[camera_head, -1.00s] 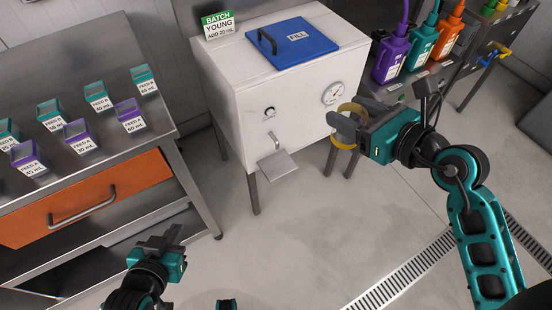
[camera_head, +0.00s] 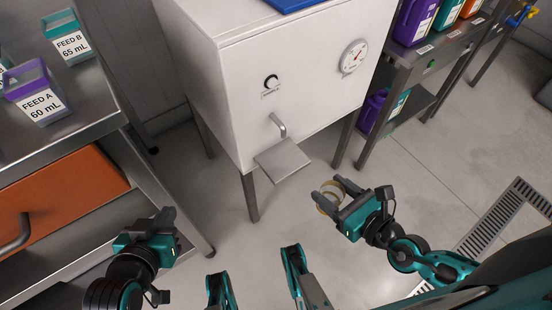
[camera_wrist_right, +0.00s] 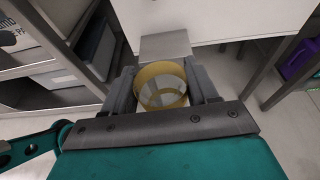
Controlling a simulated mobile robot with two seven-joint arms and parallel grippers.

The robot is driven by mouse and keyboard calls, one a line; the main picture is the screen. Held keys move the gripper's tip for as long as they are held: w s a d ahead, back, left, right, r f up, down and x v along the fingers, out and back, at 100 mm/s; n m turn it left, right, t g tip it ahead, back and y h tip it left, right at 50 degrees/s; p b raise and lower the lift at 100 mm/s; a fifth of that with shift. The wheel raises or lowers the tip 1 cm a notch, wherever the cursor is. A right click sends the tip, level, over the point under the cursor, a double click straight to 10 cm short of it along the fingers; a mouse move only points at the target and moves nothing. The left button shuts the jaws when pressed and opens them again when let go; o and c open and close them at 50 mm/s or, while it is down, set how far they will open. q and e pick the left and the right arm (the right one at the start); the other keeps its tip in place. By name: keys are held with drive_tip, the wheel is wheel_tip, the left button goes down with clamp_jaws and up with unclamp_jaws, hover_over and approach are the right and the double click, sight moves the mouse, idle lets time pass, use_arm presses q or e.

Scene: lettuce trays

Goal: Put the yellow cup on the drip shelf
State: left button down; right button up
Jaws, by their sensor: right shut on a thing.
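The yellow cup (camera_head: 327,199) is a translucent yellow ring-like vessel. My right gripper (camera_head: 328,192) is shut on it, to the right of and a little in front of the drip shelf. The cup also shows in the right wrist view (camera_wrist_right: 162,86), between the two fingers, with its round rim visible. The drip shelf (camera_head: 283,160) is a small grey metal plate on the front of the white tank, under a spout (camera_head: 279,126). It also shows in the right wrist view (camera_wrist_right: 165,46), just beyond the cup. My left gripper (camera_head: 158,222) is empty at lower left; its finger gap is unclear.
The white tank (camera_head: 225,80) stands on metal legs, with a knob and gauge (camera_head: 353,57). A steel bench with feed boxes (camera_head: 38,97) and an orange drawer (camera_head: 58,198) is at left. A rack with bottles (camera_head: 411,22) is at right. The floor between is clear.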

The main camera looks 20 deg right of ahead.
drive_tip(key=shift+w+f, duration=0.3)
drive_tip(key=w+a, duration=0.1)
drive_tip(key=w, duration=0.3)
drive_tip(key=w+a, duration=0.2)
drive_tip(key=w, duration=0.2)
drive_tip(key=w+a, duration=0.1)
drive_tip(key=w, duration=0.3)
drive_tip(key=shift+a+p, duration=0.3)
drive_tip(key=shift+p, duration=0.1)
drive_tip(key=shift+w+a, duration=0.25)
drive_tip(key=shift+w, duration=0.3)
drive_tip(key=w, duration=0.1)
drive_tip(key=w+a, duration=0.1)
drive_tip(key=shift+w+b, duration=0.35)
drive_tip(key=shift+w, duration=0.05)
drive_tip(key=shift+w+a+f+b, duration=0.1)
drive_tip(key=shift+w+f+b, duration=0.05)
drive_tip(key=shift+f+b, duration=0.35)
drive_tip(key=shift+f, duration=0.25)
drive_tip(key=shift+r, duration=0.1)
drive_tip(key=shift+f, duration=0.25)
drive_tip(key=o, duration=1.2)
use_arm(q)
drive_tip(key=shift+d+f, duration=0.25)
drive_tip(key=shift+f, duration=0.2)
